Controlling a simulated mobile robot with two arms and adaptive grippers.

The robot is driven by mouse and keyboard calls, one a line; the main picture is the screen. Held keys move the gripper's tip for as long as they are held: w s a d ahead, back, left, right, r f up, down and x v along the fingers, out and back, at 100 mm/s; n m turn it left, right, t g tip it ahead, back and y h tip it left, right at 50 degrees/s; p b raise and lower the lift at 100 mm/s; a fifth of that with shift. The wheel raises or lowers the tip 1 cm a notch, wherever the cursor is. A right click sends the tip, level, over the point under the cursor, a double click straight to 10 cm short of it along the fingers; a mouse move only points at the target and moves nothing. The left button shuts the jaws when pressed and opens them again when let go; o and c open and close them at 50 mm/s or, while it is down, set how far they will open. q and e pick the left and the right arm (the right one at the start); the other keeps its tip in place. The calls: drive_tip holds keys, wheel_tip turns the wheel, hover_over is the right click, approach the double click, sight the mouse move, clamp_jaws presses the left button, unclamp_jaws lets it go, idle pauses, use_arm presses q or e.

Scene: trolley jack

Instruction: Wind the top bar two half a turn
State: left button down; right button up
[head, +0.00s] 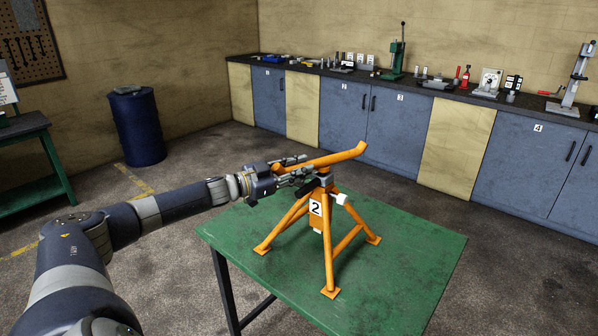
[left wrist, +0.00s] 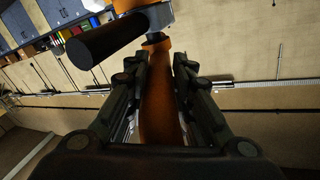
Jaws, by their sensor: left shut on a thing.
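The orange stand (head: 329,245) with a white label "2" stands on splayed legs on the green table. Its orange top bar (head: 340,156) lies across the top, with its bent end towards the right. My left gripper (head: 311,172) reaches in from the left at the top of the stand. In the left wrist view its two dark fingers (left wrist: 160,80) lie on either side of an orange bar (left wrist: 158,105) and are shut on it. A dark cylindrical grip (left wrist: 105,40) shows beyond the fingers. The exact finger contact is partly hidden in the head view. My right gripper is not in view.
The green table (head: 410,262) has bare room around the stand's feet. A blue drum (head: 138,128) stands at the back left. Blue cabinets (head: 395,125) with tools on top line the back wall. A green bench (head: 35,165) stands at the far left.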

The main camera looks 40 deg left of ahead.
sight(275, 174)
use_arm(q)
drive_tip(key=shift+a+r, duration=0.15)
drive_tip(key=shift+r, duration=0.1)
drive_tip(key=c, duration=1.5)
unclamp_jaws()
drive_tip(key=shift+o, duration=0.5)
drive_tip(key=shift+w+f, duration=0.1)
drive_tip(key=shift+f, duration=0.05)
drive_tip(key=shift+s+a+f, duration=0.2)
drive_tip(key=shift+s, duration=0.55)
drive_tip(key=shift+v, duration=1.6)
drive_tip(key=shift+s+d+r+h, duration=0.15)
drive_tip(key=shift+s+h, duration=0.15)
drive_tip(key=shift+s, duration=0.2)
drive_tip(key=shift+s+a, duration=0.6)
drive_tip(key=shift+s, duration=0.2)
